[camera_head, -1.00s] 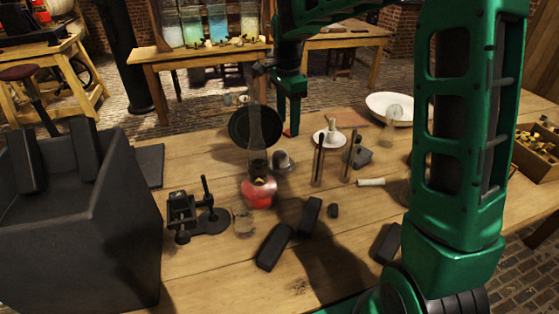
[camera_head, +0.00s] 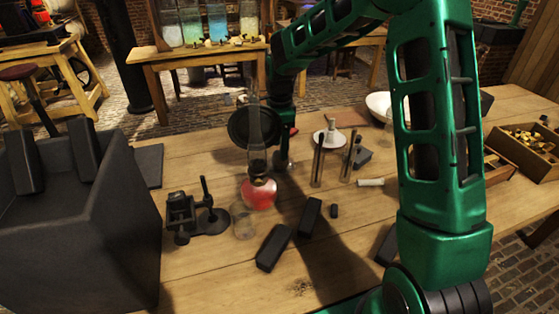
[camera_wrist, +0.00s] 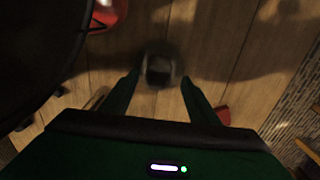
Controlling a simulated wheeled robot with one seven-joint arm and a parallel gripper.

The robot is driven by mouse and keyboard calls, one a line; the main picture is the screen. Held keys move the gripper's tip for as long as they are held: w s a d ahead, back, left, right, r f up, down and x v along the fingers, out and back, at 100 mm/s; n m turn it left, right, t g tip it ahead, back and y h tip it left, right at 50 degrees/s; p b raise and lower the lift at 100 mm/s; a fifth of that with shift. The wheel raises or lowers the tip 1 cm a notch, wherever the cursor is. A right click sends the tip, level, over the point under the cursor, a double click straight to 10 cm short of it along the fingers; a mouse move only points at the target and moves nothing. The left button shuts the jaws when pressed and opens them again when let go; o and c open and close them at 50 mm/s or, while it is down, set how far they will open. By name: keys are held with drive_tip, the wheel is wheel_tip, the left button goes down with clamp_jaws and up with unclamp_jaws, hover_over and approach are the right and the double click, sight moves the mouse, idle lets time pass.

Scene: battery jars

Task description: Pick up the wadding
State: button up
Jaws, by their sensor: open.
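A small rounded grey thing (camera_wrist: 158,70), which may be the wadding, lies on the table between my fingertips in the wrist view. Its top is dark and its edge paler. In the head view it shows only partly (camera_head: 281,166), just below my gripper (camera_head: 282,148). In the wrist view my gripper (camera_wrist: 159,80) is open, with one finger on each side of the thing and gaps visible to both. I cannot tell how far the fingertips are above the table.
A red-based oil lamp (camera_head: 259,190) with a glass chimney stands close to the left of my gripper, a black disc (camera_head: 240,128) behind it. Two upright rods (camera_head: 318,165) stand to the right. Dark blocks (camera_head: 273,246) lie in front. A large dark box (camera_head: 90,240) fills the left.

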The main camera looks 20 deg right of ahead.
drive_tip(key=shift+f, duration=1.9)
drive_tip(key=c, duration=1.2)
drive_tip(key=shift+r, duration=0.1)
wheel_tip(320, 180, up, 18)
